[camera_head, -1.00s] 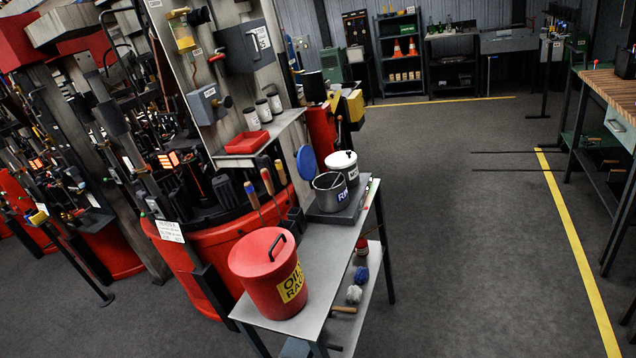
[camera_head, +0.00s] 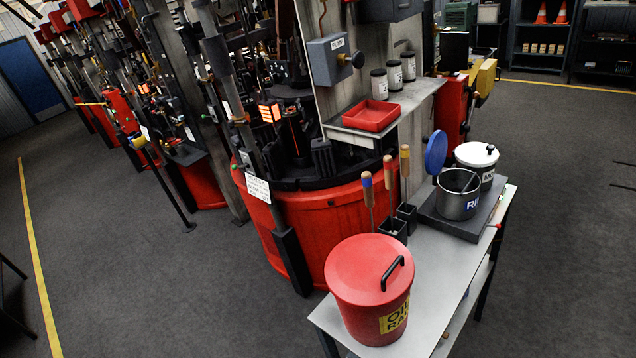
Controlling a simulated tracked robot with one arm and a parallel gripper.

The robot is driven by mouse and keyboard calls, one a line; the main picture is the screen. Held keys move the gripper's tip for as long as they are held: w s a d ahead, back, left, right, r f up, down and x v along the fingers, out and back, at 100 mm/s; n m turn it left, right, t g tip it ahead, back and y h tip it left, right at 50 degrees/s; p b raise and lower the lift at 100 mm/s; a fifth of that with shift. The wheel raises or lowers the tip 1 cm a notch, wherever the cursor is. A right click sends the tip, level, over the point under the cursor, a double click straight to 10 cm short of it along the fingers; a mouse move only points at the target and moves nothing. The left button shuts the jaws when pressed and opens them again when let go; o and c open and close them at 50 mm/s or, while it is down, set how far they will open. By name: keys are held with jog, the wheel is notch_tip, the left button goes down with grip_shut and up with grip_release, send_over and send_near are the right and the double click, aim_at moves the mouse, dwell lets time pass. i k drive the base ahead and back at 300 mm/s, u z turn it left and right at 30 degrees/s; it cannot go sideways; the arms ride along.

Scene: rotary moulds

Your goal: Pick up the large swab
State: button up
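Three upright wooden-handled tools that look like swabs stand at the left edge of a grey metal cart (camera_head: 437,262). One has a blue band (camera_head: 367,188), one a red band (camera_head: 388,172), and one a yellowish top (camera_head: 405,162). I cannot tell which is the large swab. My gripper is not in view.
A red lidded bin (camera_head: 368,272) stands on the cart's near end. A metal pot (camera_head: 459,196) and a white lidded pot (camera_head: 477,160) stand behind it. A red machine drum (camera_head: 310,235) is left of the cart. The floor right of the cart (camera_head: 570,250) is clear.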

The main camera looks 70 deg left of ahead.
aim_at(367, 178)
jog(key=u, duration=0.95)
jog(key=i, duration=1)
